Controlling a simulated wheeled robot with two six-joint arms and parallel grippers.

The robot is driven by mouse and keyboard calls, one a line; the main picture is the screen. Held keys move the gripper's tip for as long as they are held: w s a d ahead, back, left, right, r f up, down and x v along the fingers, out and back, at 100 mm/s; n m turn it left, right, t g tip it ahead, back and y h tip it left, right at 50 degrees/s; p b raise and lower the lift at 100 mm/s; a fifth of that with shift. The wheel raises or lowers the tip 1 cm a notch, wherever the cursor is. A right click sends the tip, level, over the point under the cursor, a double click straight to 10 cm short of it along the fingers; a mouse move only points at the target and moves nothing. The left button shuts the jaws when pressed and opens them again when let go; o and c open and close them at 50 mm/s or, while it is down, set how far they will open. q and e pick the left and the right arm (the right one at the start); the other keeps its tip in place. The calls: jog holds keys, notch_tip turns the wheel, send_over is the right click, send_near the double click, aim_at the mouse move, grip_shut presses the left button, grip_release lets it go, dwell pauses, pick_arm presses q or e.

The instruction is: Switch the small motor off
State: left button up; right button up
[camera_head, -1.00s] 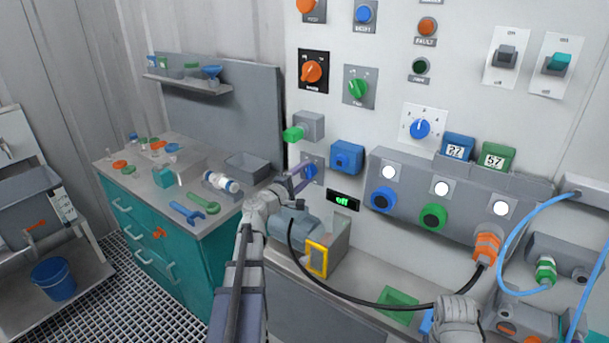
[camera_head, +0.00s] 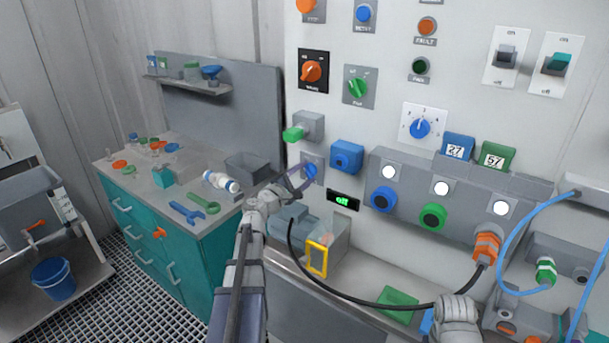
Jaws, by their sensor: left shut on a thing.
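The small motor (camera_head: 289,222) is a grey-blue housing on the bench below the panel, with a yellow-framed guard (camera_head: 317,259) beside it. Above it a blue rotary knob (camera_head: 311,170) sits on a small grey plate on the panel. My left gripper (camera_head: 303,179) is shut on this knob and partly hides it. A small black display (camera_head: 343,200) right of the knob shows green text that seems to read "off". Of my right arm only a grey wrist part shows at the bottom edge; its fingers are not in view.
A green-handled valve (camera_head: 294,134) and a blue socket box (camera_head: 347,157) are close around the knob. A black cable (camera_head: 365,304) hangs across the bench to an orange plug (camera_head: 487,247). The teal cabinet (camera_head: 160,235) with loose tools stands at left.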

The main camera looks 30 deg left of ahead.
pick_arm(q)
jog(key=o, duration=1.4)
jog(key=shift+c, duration=0.2)
jog(key=shift+s, duration=0.1)
jog(key=s, duration=0.7)
jog(key=shift+s+a, duration=0.3)
jog(key=shift+s+f, duration=0.1)
